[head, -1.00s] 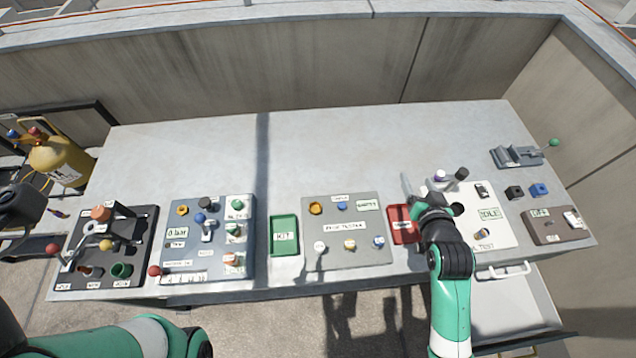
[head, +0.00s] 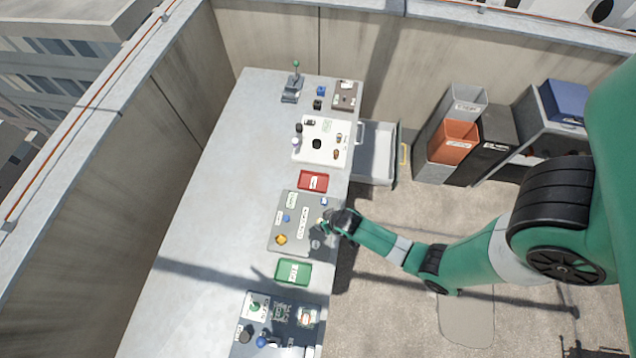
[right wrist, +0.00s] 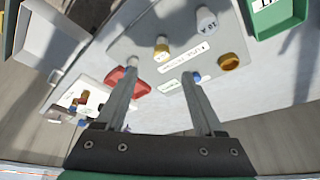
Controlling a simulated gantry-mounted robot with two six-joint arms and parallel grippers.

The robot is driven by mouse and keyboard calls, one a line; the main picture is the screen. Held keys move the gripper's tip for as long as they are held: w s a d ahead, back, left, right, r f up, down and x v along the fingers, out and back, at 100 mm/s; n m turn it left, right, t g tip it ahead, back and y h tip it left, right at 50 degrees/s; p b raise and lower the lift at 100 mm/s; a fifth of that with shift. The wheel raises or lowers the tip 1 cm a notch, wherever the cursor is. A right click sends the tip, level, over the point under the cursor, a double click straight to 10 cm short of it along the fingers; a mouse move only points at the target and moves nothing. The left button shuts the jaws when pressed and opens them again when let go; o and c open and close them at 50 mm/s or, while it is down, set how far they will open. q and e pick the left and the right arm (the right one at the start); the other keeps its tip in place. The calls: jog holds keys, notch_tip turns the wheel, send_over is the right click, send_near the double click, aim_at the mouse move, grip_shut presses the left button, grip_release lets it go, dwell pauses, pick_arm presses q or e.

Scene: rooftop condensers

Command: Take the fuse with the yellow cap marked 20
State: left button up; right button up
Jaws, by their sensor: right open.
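The yellow-capped fuse (right wrist: 162,45) stands upright on the grey fuse tester panel (right wrist: 185,32), with a small mark I cannot read. A white-capped fuse (right wrist: 207,20) with dark print stands to its right, and a pale-capped one (right wrist: 140,61) to its left, near my left finger. My right gripper (right wrist: 160,74) is open and empty. Its fingertips point at the panel, with the yellow cap beyond the gap between them. In the head view my right gripper (head: 332,223) is at the front edge of the panel (head: 296,240) and hides part of the fuse row. My left gripper is out of view.
A red tray (head: 313,181) and a green tray (head: 293,271) flank the panel. An orange knob (right wrist: 228,62) and a blue knob (right wrist: 197,76) sit on it. A white panel (head: 325,130) lies beyond the red tray. The table's wall side is clear.

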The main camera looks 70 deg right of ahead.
aim_at(320, 221)
jog(key=b+x, duration=0.3)
jog(key=x, duration=0.1)
jog(key=shift+w+f, duration=0.1)
jog(key=shift+f, duration=0.3)
jog(key=b+x, duration=0.2)
jog(key=x, duration=0.2)
jog(key=shift+a, duration=0.15)
jog(key=shift+w+f+b, duration=0.15)
jog(key=shift+f+b, duration=0.2)
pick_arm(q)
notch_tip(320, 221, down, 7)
pick_arm(e)
jog(key=shift+c, duration=0.3)
grip_shut()
